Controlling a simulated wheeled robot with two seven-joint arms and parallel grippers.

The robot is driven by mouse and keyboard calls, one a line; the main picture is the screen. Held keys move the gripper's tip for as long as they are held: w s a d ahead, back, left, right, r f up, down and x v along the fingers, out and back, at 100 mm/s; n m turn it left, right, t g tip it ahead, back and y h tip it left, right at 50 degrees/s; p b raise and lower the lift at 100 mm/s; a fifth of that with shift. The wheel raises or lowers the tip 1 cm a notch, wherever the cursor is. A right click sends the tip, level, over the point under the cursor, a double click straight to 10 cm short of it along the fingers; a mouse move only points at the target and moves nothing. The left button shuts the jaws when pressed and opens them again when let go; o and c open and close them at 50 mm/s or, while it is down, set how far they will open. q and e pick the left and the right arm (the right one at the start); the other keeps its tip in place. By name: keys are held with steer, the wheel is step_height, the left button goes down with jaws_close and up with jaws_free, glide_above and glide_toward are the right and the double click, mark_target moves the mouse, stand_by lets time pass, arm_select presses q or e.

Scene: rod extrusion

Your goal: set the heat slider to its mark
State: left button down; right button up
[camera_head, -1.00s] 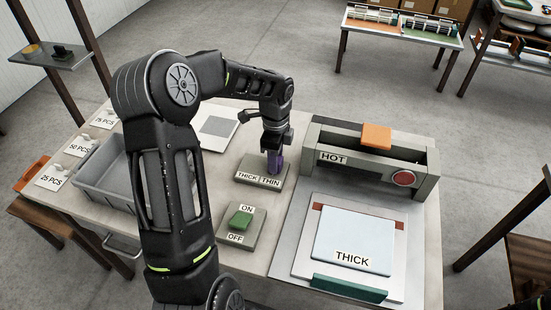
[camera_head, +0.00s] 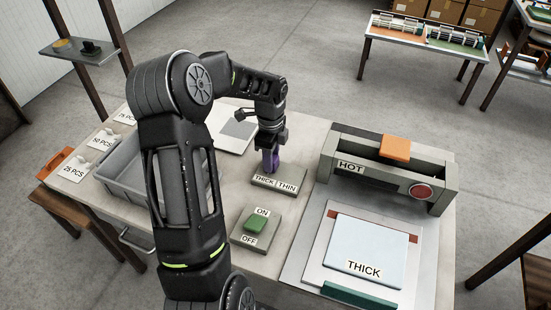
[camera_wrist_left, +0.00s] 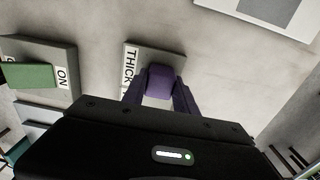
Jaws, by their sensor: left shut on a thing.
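The heat slider is a low grey block (camera_head: 290,172) with a front label reading THICK on the left and THIN on the right. Its purple knob (camera_wrist_left: 160,82) shows in the left wrist view between my fingers. My left gripper (camera_head: 270,160) is shut on the knob from above, on the THICK side of the block's middle. The fingers hide much of the knob in the head view. A pale blue sheet (camera_head: 370,240) marked THICK lies on the machine's front plate. My right gripper is out of view.
A green ON/OFF switch (camera_head: 257,222) stands just in front of the slider block. The grey machine marked HOT (camera_head: 350,168), with an orange part on top, stands to the right. A grey bin (camera_head: 125,192) stands to the left, partly behind my arm.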

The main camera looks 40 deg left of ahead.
arm_select(q)
steer(key=c, duration=1)
jaws_free()
steer(key=shift+a, duration=0.2)
steer(key=shift+o, duration=0.2)
steer(key=shift+r, duration=0.1)
steer(key=shift+r+b, duration=0.5)
steer(key=shift+r, duration=3.35)
